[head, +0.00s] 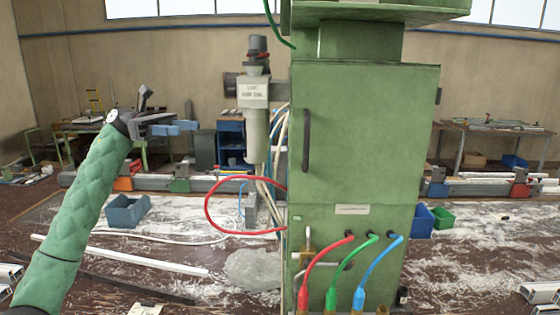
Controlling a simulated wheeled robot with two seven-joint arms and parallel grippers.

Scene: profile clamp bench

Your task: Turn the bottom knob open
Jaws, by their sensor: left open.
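A green cabinet (365,130) stands in the middle of the head view. On its left side is a grey-white air unit (254,95) with a dark knob (258,46) on top. A small brass-coloured valve (306,256) sits low on the cabinet's front left, beside the red hose. I cannot tell for certain which part is the bottom knob. My left gripper (186,127) is open and empty, with blue fingertips. It is left of the air unit, apart from it and from the cabinet. My right gripper is out of view.
Red (322,262), green (347,268) and blue (378,265) hoses hang from the cabinet's lower front. A red hose loop (208,205) bulges out on its left. The space between my left gripper and the air unit looks clear.

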